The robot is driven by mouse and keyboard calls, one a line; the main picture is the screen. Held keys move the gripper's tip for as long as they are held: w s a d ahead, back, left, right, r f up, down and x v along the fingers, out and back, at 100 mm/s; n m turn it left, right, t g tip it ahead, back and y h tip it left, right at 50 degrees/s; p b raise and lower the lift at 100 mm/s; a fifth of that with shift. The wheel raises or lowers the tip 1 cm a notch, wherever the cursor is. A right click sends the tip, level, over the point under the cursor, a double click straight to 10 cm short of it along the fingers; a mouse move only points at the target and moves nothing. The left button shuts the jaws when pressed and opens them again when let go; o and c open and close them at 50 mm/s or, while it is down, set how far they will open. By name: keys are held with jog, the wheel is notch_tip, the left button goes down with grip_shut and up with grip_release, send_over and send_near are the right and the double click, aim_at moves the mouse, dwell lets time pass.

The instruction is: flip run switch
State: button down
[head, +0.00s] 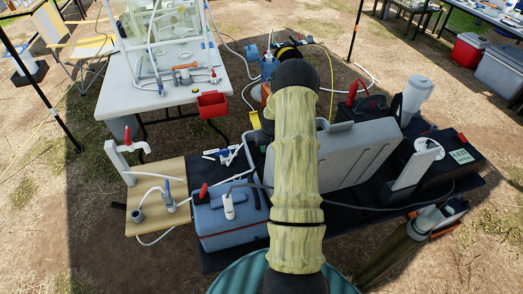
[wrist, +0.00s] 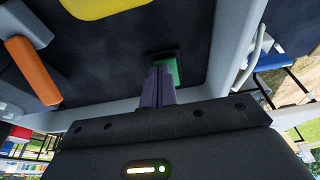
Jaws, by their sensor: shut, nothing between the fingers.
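In the wrist view, my gripper (wrist: 158,72) is shut, its two dark purple fingers together and empty. The fingertips are right at a small green part (wrist: 172,72) in a black surround, which looks like the run switch. It sits on a dark panel (wrist: 110,55) with a pale frame. The fingers overlap the green part, so I cannot tell whether they touch it or which way it is set. In the head view my arm covers the middle, and I cannot make out the gripper or the switch.
An orange-ended lever (wrist: 35,72) stands out left of the fingers, and a yellow label (wrist: 100,8) is on the panel. A pale cable (wrist: 252,60) runs at the right. In the head view, a grey case (head: 350,155) and a blue cooler (head: 230,215) flank my arm.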

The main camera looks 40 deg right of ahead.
jog(key=shift+a+r, duration=0.1)
jog(key=shift+w, duration=0.35)
jog(key=shift+w+r, duration=0.1)
jog(key=shift+w, duration=0.8)
jog(key=shift+s+r, duration=0.1)
jog(key=shift+s+d, duration=0.15)
jog(key=shift+d, duration=0.1)
jog(key=shift+r, duration=0.1)
jog(key=p+v, duration=0.3)
jog(key=v, duration=0.1)
jog(key=shift+w+r, duration=0.2)
jog(key=shift+w, duration=0.1)
jog(key=shift+s+r+b, duration=0.2)
jog(key=shift+s+b, duration=0.1)
jog(key=shift+b, duration=0.2)
jog(key=s+a+r+b, duration=0.1)
jog(key=s+r, duration=0.3)
jog(key=r, duration=0.3)
jog(key=shift+s+a+r, duration=0.2)
jog(key=shift+s+a, duration=0.2)
